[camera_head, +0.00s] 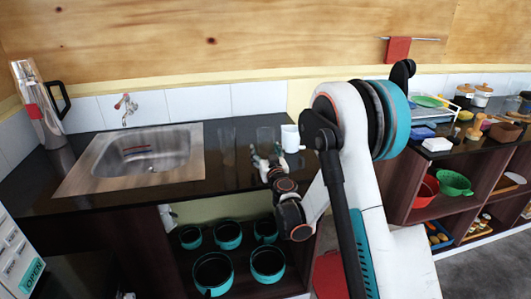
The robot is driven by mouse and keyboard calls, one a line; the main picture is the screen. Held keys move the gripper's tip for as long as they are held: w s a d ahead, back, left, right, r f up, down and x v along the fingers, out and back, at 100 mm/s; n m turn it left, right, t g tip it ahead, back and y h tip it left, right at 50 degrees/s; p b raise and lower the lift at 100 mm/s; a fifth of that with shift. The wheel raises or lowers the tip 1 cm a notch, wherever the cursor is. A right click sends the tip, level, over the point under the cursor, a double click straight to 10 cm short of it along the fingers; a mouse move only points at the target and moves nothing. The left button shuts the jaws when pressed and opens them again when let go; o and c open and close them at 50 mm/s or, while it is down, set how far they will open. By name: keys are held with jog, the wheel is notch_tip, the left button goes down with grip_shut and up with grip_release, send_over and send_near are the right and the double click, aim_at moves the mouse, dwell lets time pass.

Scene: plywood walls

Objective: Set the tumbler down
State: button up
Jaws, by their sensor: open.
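A clear glass tumbler (265,136) stands upright on the dark counter (220,178), between the sink and the white mug. It is faint against the tiles, and its lower part is partly hidden by my gripper. My gripper (265,160) is open, low over the counter, just in front of the tumbler. I cannot tell whether the fingers touch it.
A white mug (291,138) stands close to the right of the tumbler. A second faint clear glass (227,142) is to the left. The metal sink (140,160) lies further left. Several teal pots (228,235) sit on the shelf below.

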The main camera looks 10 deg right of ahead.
jog(key=shift+r, duration=0.1)
jog(key=shift+s+r, duration=0.1)
jog(key=shift+s, duration=0.05)
jog(key=s, duration=0.4)
jog(key=s+p, duration=0.1)
jog(key=s, duration=0.4)
jog(key=shift+s+f, duration=0.2)
jog(key=shift+s, duration=0.1)
jog(key=s+d+r+m+g+h+b, duration=0.1)
jog(key=s+d+r+g+h, duration=0.15)
jog(key=s+r, duration=0.35)
jog(key=s+d+r+m+g+h+b, duration=0.15)
jog(key=s+d+r, duration=0.25)
jog(key=s, duration=0.4)
jog(key=s+a+f+n+g+y, duration=0.1)
jog(key=s+a+f+g+y, duration=0.1)
jog(key=s, duration=0.9)
jog(key=s+a+f+n+g+y, duration=0.1)
jog(key=s+a+g, duration=0.3)
jog(key=s, duration=0.8)
jog(key=shift+s+a+f+g+y+p, duration=0.15)
jog(key=shift+a+f+g+y+p, duration=0.1)
jog(key=shift+f+g+y+p, duration=0.25)
